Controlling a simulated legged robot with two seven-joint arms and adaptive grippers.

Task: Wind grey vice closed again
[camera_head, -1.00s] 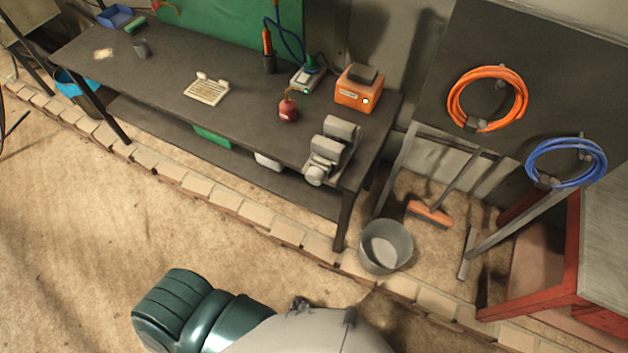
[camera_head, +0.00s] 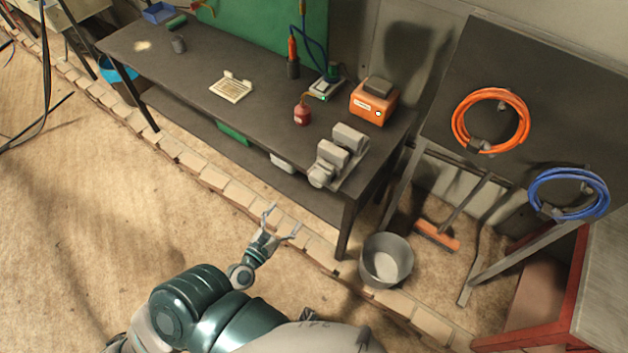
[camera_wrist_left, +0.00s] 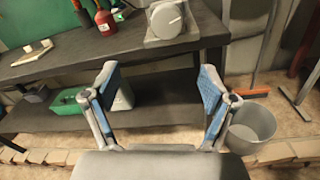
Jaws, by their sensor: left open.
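The grey vice (camera_head: 337,152) sits at the front right corner of the dark workbench (camera_head: 200,80). Two blocky jaws stand up on it, with a gap between them, and a round knob faces the front. In the left wrist view the vice (camera_wrist_left: 167,20) shows at the top, with its round knob toward me. My left gripper (camera_head: 283,221) is open and empty, in front of the bench and below its top, apart from the vice. Its two blue-padded fingers (camera_wrist_left: 158,84) are spread in the left wrist view. My right gripper is not in view.
On the bench are a red oil can (camera_head: 302,115), an orange box (camera_head: 374,102) and a keyboard-like white item (camera_head: 231,88). A grey bucket (camera_head: 386,260) stands right of the bench leg. A low brick edge (camera_head: 240,192) runs along the bench front.

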